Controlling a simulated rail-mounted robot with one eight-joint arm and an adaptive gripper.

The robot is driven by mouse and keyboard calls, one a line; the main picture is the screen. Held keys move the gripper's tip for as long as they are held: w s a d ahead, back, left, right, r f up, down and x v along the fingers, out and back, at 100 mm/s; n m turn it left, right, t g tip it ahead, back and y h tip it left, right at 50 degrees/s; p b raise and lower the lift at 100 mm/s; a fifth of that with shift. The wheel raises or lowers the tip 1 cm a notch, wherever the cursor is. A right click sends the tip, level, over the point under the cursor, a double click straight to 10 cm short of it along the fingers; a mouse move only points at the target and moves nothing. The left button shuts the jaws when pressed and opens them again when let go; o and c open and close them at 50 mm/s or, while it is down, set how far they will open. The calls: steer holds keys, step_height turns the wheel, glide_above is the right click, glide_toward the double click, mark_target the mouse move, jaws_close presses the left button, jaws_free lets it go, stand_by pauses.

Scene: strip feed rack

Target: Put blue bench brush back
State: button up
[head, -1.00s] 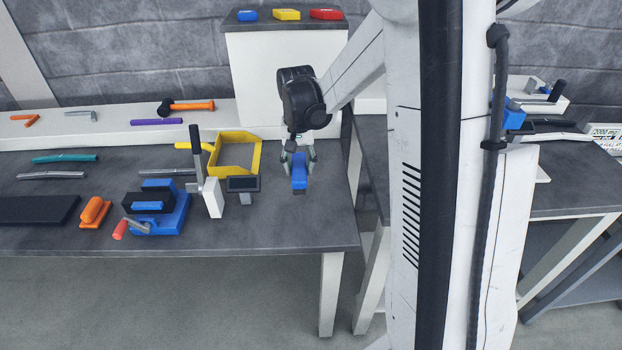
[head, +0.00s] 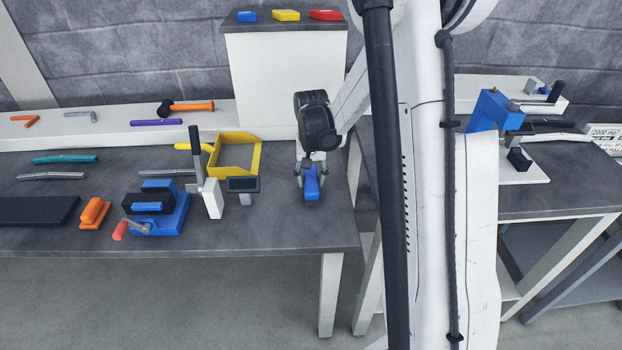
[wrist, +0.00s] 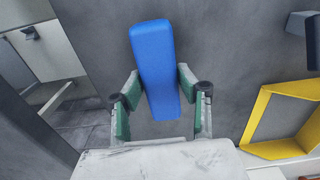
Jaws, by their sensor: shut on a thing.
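My gripper (head: 311,170) is shut on the blue bench brush (head: 312,185), over the right end of the dark bench. In the wrist view the brush's smooth blue body (wrist: 154,60) sits between the two green-padded fingers (wrist: 160,112) and points away from the palm, slightly tilted. Its lower part and bristles are hidden. I cannot tell how far the brush is above the bench top.
A yellow open frame (head: 258,158), a small dark display (head: 242,184) and a blue vise (head: 172,215) stand left of my gripper. An orange brush-like block (head: 95,212) lies farther left. A white cabinet (head: 285,85) stands behind. The bench's right edge is close.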

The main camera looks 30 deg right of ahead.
mark_target(311, 178)
steer(key=shift+f, duration=0.2)
steer(key=o, duration=1.1)
steer(key=shift+r, duration=0.15)
step_height(311, 178, up, 12)
steer(key=s+a+r+n+t, duration=0.3)
steer(key=s+a+r, duration=0.6)
steer(key=shift+s+a+n+t, duration=0.6)
steer(key=shift+s+a, duration=0.75)
steer(key=shift+s, duration=0.85)
steer(key=shift+s+a+n+t, duration=0.35)
steer(key=shift+s+a+t, duration=0.7)
steer(key=shift+s, duration=1.1)
steer(key=shift+s+a+n+t, duration=0.45)
steer(key=shift+s+a, duration=1.15)
steer(key=shift+s, duration=0.6)
steer(key=shift+f, duration=0.15)
